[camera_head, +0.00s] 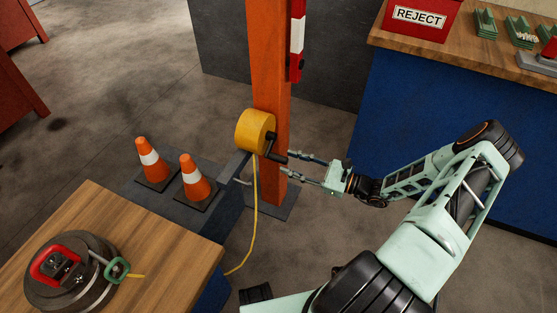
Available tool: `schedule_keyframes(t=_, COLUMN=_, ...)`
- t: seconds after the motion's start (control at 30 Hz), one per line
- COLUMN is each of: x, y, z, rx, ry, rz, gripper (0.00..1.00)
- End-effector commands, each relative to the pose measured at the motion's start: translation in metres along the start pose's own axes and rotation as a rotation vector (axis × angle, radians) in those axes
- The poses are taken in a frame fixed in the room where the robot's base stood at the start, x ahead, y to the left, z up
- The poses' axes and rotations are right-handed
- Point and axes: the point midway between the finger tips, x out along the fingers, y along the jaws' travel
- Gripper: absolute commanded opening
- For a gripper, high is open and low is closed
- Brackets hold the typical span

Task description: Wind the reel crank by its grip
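The yellow reel (251,131) is mounted on an orange post. Its dark crank (269,147) sticks out on the right face, and the dark grip (277,157) is at the crank's lower end. A yellow line (255,205) hangs from the reel and curves down to the left. My gripper (287,164) comes in from the right with its two fingers spread apart, one above the other. The fingertips are close to the grip. I cannot tell whether they touch it or surround it.
The orange post (267,60) stands behind the reel. Two traffic cones (150,161) stand to its left. A wooden table (180,245) at lower left bears a round dark device (70,272). A blue counter (440,120) with a red REJECT bin (418,18) is at right.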

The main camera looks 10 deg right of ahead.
Motion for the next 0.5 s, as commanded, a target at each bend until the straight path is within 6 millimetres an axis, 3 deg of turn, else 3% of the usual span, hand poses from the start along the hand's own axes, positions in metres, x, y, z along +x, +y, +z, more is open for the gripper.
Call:
schedule_keyframes(t=0.2, x=0.035, y=0.001, z=-0.001, rx=0.000, ry=-0.001, rz=0.002, gripper=0.35)
schedule_keyframes(t=0.5, x=0.049, y=0.001, z=-0.001, rx=-0.001, ry=0.001, rz=0.001, gripper=0.35)
